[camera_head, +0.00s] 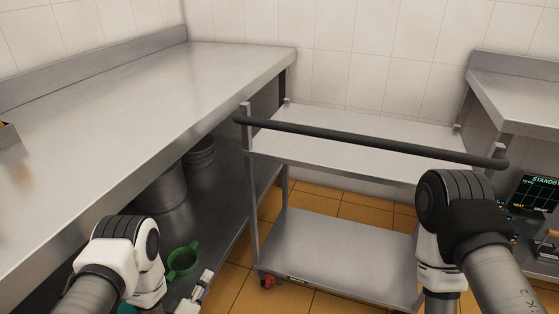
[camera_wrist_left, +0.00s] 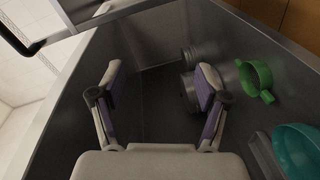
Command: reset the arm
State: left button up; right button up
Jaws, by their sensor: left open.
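My left gripper (camera_wrist_left: 160,79) is open in the left wrist view, with its two purple-padded fingers spread and nothing between them. My left arm comes in at the bottom left, in front of the steel counter. My right arm comes in at the bottom right, in front of the cart, and its gripper is out of the frame.
A steel counter (camera_head: 130,90) runs along the left.

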pick_arm(q)
jog(key=s+a+r+m+g+y+p, duration=0.35)
jog(key=s+r+g+p, duration=0.45)
jog(key=r+p, duration=0.4)
jog(key=s+a+f+m+g, duration=0.1)
jog(key=s+m+g, duration=0.6)
jog(key=s, duration=1.5)
jog(key=shift+s+a+m+g+y, duration=0.2)
jog(key=shift+m+g+y, duration=0.2)
jog(key=shift+g, duration=0.2)
pick_arm(e)
notch_tip(320, 180, up, 15)
jog(key=shift+r, duration=0.2)
